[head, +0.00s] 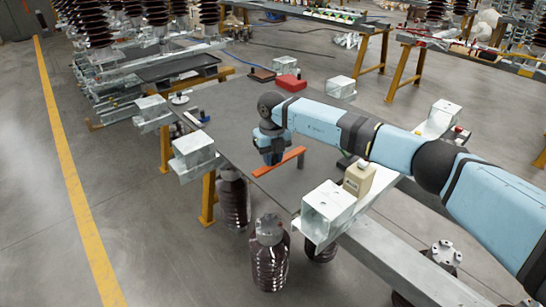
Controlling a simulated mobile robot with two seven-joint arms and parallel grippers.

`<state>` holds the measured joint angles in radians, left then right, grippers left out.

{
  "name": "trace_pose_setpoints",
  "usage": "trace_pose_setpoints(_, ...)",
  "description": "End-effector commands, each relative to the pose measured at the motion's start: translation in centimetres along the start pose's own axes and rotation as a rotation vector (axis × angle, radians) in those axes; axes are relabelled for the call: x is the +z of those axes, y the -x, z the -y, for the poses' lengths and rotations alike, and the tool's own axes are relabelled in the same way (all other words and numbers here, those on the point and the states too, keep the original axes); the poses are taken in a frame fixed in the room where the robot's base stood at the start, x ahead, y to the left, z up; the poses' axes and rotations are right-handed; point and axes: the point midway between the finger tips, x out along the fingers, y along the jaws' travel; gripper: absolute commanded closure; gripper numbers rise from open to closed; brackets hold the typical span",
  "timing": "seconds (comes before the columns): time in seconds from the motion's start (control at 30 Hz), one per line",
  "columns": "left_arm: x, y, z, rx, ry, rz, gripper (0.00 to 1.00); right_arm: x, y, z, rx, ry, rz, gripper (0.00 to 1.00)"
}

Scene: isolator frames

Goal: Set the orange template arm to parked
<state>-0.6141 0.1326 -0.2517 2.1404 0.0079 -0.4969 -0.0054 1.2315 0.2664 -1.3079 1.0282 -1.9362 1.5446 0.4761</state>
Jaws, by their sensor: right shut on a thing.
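The orange template arm (279,162) is a flat orange bar lying slantwise over the dark grey work plate (238,118), near its front middle. My right arm comes in from the right, and my right gripper (273,160) points down at the bar. The gripper is shut on the orange bar; its fingertips are mostly hidden behind the bar and the wrist. Any pivot or park mark of the template arm cannot be made out. My left gripper is out of view.
A red box (291,82) and a dark brown block (262,75) are at the plate's back. Galvanised brackets (194,150) stand around the plate's edges, and a beige box (359,178) sits at the right under my arm. Brown insulators (270,255) stand below the front edge.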

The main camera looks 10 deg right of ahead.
Motion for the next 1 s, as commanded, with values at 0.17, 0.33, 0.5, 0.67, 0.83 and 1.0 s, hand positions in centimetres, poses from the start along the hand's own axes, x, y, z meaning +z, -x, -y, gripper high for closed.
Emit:
trace_pose_setpoints(0.17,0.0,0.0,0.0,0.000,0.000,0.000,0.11,0.1,0.2,0.0,0.001,0.000,0.005,0.55)
trace_pose_setpoints(0.33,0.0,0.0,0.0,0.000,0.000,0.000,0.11,0.1,0.1,0.0,0.001,0.001,0.004,0.52)
trace_pose_setpoints(0.5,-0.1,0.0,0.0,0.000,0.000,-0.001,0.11,0.1,0.4,0.0,0.001,0.001,0.003,0.52)
trace_pose_setpoints(0.67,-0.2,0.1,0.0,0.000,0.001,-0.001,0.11,0.1,2.3,0.1,0.000,0.001,0.006,0.52)
trace_pose_setpoints(0.83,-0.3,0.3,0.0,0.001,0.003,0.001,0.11,0.1,6.2,0.1,0.000,0.001,0.007,0.52)
trace_pose_setpoints(1.0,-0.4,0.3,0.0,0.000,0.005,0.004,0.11,0.1,9.9,0.0,0.001,0.001,0.006,0.52)
